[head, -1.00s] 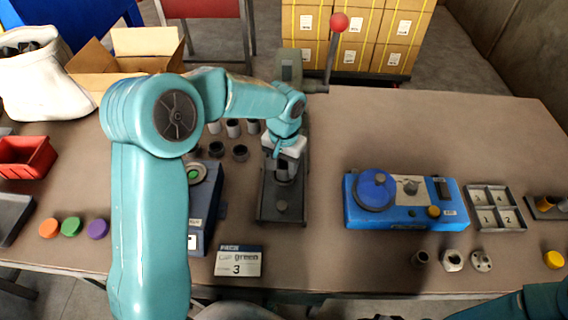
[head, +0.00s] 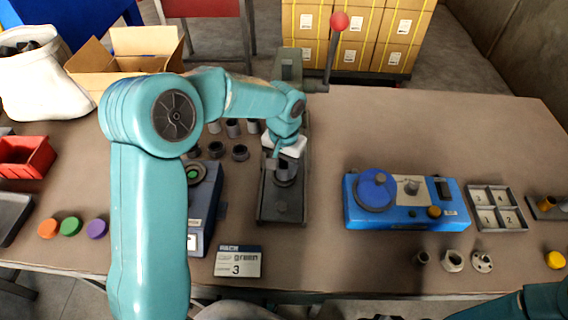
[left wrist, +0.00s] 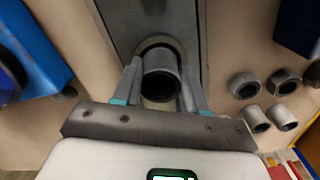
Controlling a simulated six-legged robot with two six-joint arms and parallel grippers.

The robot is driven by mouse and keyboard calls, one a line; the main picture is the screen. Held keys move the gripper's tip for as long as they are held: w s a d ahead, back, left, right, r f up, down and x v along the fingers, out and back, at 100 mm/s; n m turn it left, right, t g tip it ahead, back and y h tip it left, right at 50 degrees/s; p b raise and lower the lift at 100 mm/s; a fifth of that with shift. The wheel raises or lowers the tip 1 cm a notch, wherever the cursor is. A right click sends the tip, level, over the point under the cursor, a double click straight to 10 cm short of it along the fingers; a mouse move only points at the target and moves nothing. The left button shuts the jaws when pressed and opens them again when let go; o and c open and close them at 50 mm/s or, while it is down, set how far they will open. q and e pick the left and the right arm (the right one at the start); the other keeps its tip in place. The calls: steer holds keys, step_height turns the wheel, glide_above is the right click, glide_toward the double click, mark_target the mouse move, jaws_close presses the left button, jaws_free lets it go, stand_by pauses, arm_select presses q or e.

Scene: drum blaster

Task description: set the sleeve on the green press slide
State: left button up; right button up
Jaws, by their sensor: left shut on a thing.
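The sleeve (left wrist: 162,84) is a dark grey hollow cylinder, upright between the fingers of my left gripper (left wrist: 160,88) in the left wrist view. My left gripper (head: 285,164) is shut on it over the press slide. The press slide (head: 268,207) is a dark grey plate in the head view; it also shows as grey metal in the left wrist view (left wrist: 190,18). A round seat rim (left wrist: 150,41) shows just behind the sleeve. I cannot tell whether the sleeve's bottom touches the seat. My right gripper is out of view.
The press lever (head: 329,60) has a red knob. A blue-grey unit with a green button (head: 193,174) stands left of the slide. Several dark sleeves (head: 239,152) stand behind it. A blue machine (head: 405,202) stands right.

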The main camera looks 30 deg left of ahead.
arm_select(q)
steer(key=shift+f+b, duration=0.5)
steer(key=shift+f, duration=0.1)
steer(key=o, duration=1)
steer(key=shift+c, duration=0.2)
step_height(320, 180, up, 11)
steer(key=p, duration=0.8)
